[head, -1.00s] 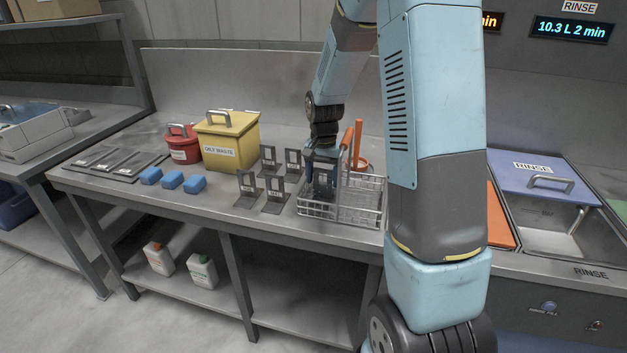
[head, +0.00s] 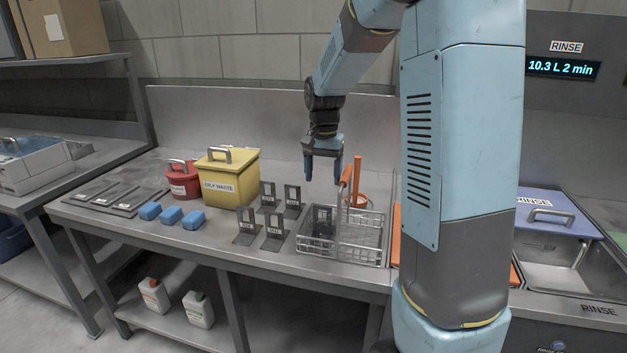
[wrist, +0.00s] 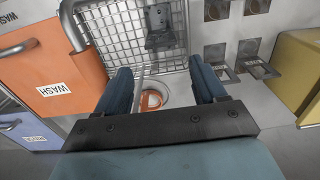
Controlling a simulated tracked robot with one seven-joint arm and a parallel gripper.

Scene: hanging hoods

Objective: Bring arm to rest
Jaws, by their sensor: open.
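My gripper (head: 323,172) is open and empty, pointing down above the back of the wire basket (head: 365,258). In the wrist view its two blue fingers (wrist: 166,88) are spread apart with nothing between them. A dark part (head: 322,222) stands in the left half of the basket; it also shows in the wrist view (wrist: 158,27). The gripper is clear of the basket and the part. An orange-handled tool (head: 357,170) stands in an orange pot behind the basket, right of the gripper.
Several dark labelled stands (head: 273,232) are left of the basket. A yellow oily-waste bin (head: 229,178), a red can (head: 183,184) and blue blocks (head: 171,215) stand further left. A rinse sink with a blue lid (head: 540,208) is at right. The air around my gripper is open.

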